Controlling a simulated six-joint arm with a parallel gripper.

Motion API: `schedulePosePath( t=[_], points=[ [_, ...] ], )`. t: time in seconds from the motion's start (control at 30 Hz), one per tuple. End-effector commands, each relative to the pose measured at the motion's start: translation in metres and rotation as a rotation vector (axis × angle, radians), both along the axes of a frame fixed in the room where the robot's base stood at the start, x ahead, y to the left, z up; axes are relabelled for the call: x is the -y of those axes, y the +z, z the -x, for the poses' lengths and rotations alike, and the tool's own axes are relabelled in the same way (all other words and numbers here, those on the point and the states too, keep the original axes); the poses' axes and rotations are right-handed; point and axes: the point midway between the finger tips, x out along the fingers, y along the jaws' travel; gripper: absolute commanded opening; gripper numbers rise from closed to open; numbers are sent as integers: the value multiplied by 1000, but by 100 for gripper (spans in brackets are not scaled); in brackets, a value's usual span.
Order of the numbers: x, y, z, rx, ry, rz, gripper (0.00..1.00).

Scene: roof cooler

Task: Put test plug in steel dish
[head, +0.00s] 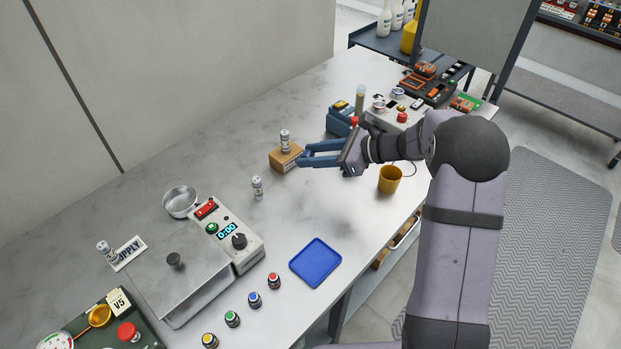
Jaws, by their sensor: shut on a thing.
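The steel dish (181,203) is a round, shallow metal bowl on the bench, left of centre, and looks empty. Three similar small silver-grey cylinders stand upright: one on a small cardboard box (284,159), one on the bare bench (257,188), one beside a SUPPLY label (105,251). I cannot tell which is the test plug. My gripper (303,156) reaches in from the right with its blue fingers at the right end of the cardboard box. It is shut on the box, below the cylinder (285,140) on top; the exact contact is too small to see.
A control box (232,237) with a metal-lidded unit (180,270) stands just in front of the dish. A blue tray (316,262), several coloured-top jars and a yellow cup (390,179) lie toward the front edge. A blue holder (340,121) stands behind my gripper.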

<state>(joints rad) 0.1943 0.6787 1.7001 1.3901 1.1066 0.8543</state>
Motion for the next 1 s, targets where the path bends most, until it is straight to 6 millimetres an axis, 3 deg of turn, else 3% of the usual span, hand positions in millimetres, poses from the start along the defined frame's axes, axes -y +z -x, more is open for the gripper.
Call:
schedulePosePath(
  t=[0.2,0.5,0.8,1.0],
  points=[
    [0,-31,0,-3,0,0,10],
    [0,-41,0,-1,0,-1,10],
    [0,-74,0,-3,0,-1,10],
    [0,-80,0,0,0,-1,10]
  ],
)
